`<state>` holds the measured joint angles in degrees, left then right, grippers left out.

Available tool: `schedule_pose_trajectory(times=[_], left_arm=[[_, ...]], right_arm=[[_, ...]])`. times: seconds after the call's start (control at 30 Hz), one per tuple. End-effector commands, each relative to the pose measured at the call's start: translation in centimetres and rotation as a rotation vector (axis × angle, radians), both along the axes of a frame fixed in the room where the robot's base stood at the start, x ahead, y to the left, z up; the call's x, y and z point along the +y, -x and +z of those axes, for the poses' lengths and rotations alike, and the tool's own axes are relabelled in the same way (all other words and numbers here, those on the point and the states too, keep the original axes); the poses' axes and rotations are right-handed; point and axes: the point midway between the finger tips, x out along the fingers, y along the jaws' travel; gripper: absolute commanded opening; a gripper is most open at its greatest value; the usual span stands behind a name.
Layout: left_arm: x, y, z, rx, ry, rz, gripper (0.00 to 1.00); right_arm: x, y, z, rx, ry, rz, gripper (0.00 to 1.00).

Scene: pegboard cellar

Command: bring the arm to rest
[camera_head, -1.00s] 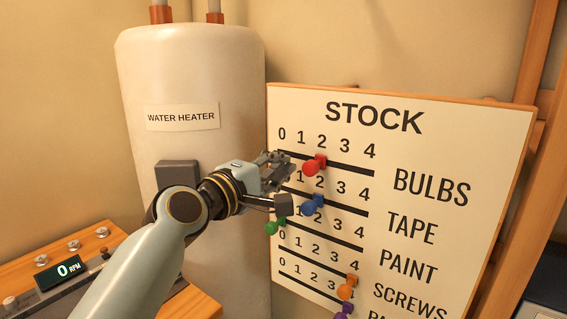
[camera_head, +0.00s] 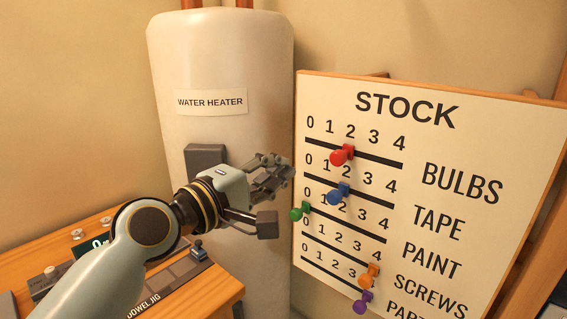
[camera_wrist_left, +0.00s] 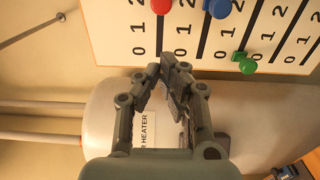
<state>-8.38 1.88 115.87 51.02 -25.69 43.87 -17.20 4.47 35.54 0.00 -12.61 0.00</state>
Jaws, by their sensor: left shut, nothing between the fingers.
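My left gripper (camera_head: 276,172) is shut and empty in the head view, in front of the water heater and just left of the stock board. The stock board (camera_head: 480,125) carries sliding pegs on black slots. The red peg (camera_head: 341,155) is at about 2 on the bulbs row. The blue peg (camera_head: 338,195), green peg (camera_head: 299,212), orange peg (camera_head: 368,276) and purple peg (camera_head: 362,302) sit on lower rows. My right gripper does not show.
The white water heater (camera_head: 220,55) stands behind my left arm, with a grey box (camera_head: 205,157) on its front. A wooden bench (camera_head: 190,300) with a dowel jig and a display is at lower left. Pipes (camera_wrist_left: 40,120) show in the wrist view.

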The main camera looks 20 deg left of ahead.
Motion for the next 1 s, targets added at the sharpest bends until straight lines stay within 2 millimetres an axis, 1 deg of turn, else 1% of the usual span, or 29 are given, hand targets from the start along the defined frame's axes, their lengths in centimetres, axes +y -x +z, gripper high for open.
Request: schedule_pose_trajectory(times=[0.43,0.5,0.57,0.6,0.67,0.7,0.77,0.8,0.87,0.9,0.97,1.0], left_arm=[[0.0,0.1,-0.1,0.0,0.0,0.0,0.0],[0.0,0.2,-0.8,0.003,0.0,0.0,0.0],[0.0,0.3,-2.2,0.01,-0.001,0.0,0.0],[0.1,0.5,-4.0,0.023,-0.002,0.0,0.0],[0.2,0.7,-8.0,0.071,-0.011,0.002,0.0],[0.4,0.8,-11.0,0.109,-0.025,0.006,0.0],[0.8,1.1,-16.1,0.174,-0.055,0.016,0.0],[1.2,1.5,-19.5,0.218,-0.082,0.022,0.0],[1.7,2.2,-24.5,0.28,-0.134,0.029,0.0],[2.1,2.9,-27.7,0.321,-0.171,0.033,0.0],[2.7,4.1,-32.6,0.382,-0.232,0.033,0.0],[3.1,5.1,-35.8,0.422,-0.276,0.031,0.0]], right_arm=[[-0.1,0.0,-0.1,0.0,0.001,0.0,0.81],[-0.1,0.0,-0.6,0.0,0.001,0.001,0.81],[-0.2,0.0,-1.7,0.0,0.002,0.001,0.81],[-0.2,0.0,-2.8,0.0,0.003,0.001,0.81],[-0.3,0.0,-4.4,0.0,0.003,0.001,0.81],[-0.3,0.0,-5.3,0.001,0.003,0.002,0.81],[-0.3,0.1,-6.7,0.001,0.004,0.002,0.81],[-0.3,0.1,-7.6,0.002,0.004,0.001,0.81],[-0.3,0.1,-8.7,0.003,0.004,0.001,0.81],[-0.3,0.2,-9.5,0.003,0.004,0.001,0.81],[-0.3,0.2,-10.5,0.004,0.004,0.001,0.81],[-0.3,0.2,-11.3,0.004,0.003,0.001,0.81]])
